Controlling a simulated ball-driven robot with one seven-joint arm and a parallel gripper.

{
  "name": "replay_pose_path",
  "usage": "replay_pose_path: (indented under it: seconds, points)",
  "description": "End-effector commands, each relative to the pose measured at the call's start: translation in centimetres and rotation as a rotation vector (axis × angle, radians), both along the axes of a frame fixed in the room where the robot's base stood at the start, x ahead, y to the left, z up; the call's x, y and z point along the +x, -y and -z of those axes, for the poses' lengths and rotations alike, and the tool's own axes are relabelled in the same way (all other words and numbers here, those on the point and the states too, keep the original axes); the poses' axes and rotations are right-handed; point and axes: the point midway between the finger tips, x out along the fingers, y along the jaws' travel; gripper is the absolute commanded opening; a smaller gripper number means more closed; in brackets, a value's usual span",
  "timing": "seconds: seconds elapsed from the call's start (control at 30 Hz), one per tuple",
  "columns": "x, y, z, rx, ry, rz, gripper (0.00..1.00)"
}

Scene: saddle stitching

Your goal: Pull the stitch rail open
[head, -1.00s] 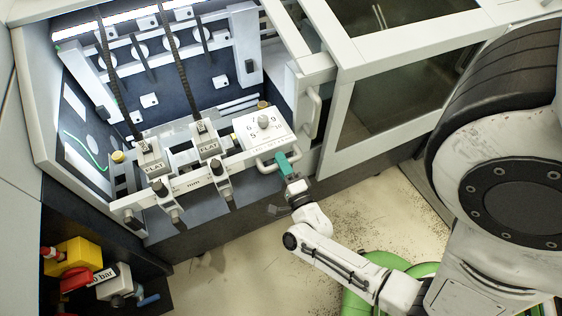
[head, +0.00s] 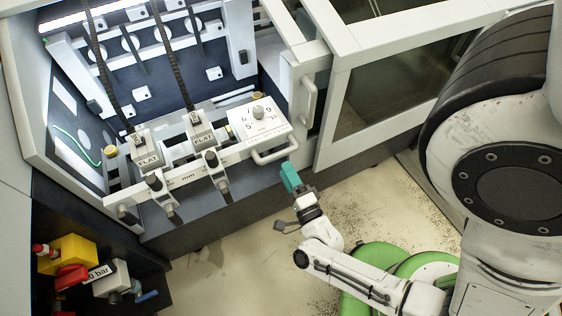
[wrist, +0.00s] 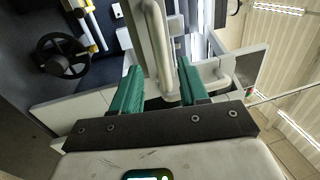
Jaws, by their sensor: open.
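The stitch rail (head: 190,172) is a pale bar with an "mm" scale, crossing the front of the machine's open bay. A white plate with a numbered dial (head: 262,123) sits at its right end. A pale looped handle (head: 276,153) sticks out below that plate. My gripper (head: 288,170) has teal fingers and is just below and right of this handle, apparently apart from it. In the wrist view my gripper (wrist: 157,88) is open, with a pale bar (wrist: 160,50) showing between the fingers. I cannot tell whether the bar is within their reach.
A sliding door with a vertical handle (head: 308,98) stands right of the bay. Two "FLAT" stitch heads (head: 147,160) sit along the rail. A yellow and red valve unit (head: 68,258) is at lower left.

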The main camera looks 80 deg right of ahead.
Motion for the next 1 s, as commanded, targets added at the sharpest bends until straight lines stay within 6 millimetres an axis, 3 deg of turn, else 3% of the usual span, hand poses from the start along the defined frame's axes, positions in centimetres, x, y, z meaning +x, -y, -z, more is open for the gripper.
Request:
replay_pose_path:
  seconds: [0.3, 1.0]
  points:
    - [-2.6, -3.0, 0.8, 0.0, 0.0, 0.001, 0.44]
    - [-2.7, -3.2, 0.8, -0.001, 0.001, 0.0, 0.44]
